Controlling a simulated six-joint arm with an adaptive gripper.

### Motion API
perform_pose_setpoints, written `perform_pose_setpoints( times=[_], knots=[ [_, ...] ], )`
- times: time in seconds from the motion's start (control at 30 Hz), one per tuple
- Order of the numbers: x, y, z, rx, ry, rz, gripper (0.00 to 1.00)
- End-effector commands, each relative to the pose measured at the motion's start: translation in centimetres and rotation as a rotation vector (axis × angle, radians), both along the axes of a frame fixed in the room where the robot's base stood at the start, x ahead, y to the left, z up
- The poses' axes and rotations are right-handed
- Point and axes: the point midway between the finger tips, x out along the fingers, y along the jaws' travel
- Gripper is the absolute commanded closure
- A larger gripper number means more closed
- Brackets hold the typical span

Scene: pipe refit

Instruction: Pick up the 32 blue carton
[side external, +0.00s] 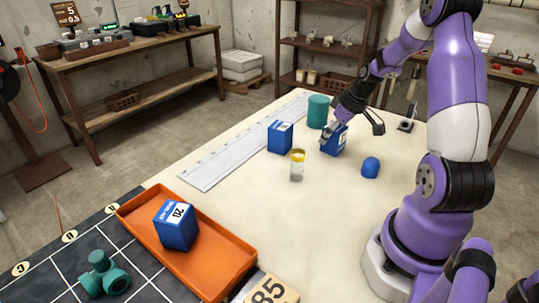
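My gripper (328,127) points down at a blue carton (334,145) on the cream table, its fingers at the carton's top left. I cannot tell whether the fingers are open or closed on it. The carton's white label is partly covered and too small to read. A second blue carton (280,138) stands upright to the left, clear of the gripper, its white-topped label also too small to read. A third blue carton (176,226) sits in the orange tray (227,252), and its label looks like 20.
A teal cylinder (318,111) stands just behind the gripper. A yellow-capped jar (297,165) and a blue rounded piece (371,167) stand nearby in front. A long pale ruler-like strip (225,157) lies along the table's left. A teal pipe fitting (103,274) lies on the dark mat.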

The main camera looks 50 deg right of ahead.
Motion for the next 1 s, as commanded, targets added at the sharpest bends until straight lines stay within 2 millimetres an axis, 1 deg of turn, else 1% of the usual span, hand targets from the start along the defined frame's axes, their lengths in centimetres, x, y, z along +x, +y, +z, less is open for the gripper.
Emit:
perform_pose_setpoints(
  times=[0.03, 0.1, 0.13, 0.47, 0.57, 0.67, 0.73, 0.87, 0.9, 1.0],
  knots=[
    [0.0, 0.0, 0.0, 0.000, 0.000, 0.000, 0.47],
    [0.0, 0.0, 0.0, 0.000, 0.000, 0.000, 0.76],
    [0.0, 0.0, 0.0, 0.001, 0.000, 0.000, 0.79],
    [-0.1, 0.1, 0.0, 0.002, 0.002, 0.000, 0.79],
    [-0.1, 0.1, 0.3, 0.002, 0.002, 0.000, 0.79],
    [0.0, 0.0, 1.1, 0.000, -0.001, 0.001, 0.79],
    [0.0, 0.0, 2.1, -0.001, -0.001, 0.001, 0.79],
    [0.0, 0.0, 4.5, -0.005, -0.003, 0.001, 0.79],
    [0.3, 1.2, 4.9, -0.001, -0.001, 0.006, 0.79],
    [0.9, 3.5, 6.3, -0.003, -0.003, 0.009, 0.79]
  ],
)
